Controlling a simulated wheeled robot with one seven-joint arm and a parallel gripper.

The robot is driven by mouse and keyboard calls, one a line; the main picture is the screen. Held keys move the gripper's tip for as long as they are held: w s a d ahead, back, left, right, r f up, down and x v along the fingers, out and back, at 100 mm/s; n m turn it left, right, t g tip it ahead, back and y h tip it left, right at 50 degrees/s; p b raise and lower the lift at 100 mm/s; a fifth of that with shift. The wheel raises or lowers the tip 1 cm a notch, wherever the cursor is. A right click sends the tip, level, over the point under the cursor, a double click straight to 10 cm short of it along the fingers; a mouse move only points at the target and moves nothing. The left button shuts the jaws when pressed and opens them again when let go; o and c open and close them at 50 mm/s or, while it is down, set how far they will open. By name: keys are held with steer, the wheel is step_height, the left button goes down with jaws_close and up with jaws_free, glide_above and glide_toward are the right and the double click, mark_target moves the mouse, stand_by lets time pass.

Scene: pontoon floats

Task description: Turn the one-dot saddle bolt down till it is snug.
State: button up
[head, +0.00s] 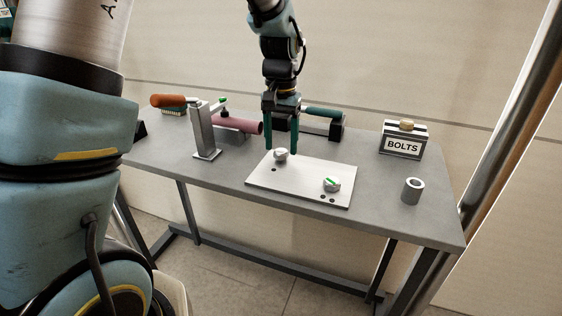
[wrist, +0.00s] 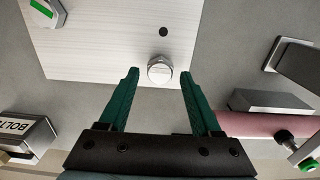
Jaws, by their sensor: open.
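A light metal plate (head: 300,181) lies on the grey workbench. My gripper (head: 282,152) is open and empty. In the wrist view its green fingertips (wrist: 159,72) are spread either side of the one-dot bolt, with gaps on both sides.
A green-handled tool (head: 325,113) lies behind. The bench front is clear.

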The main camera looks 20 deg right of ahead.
steer(key=shift+f, duration=0.55)
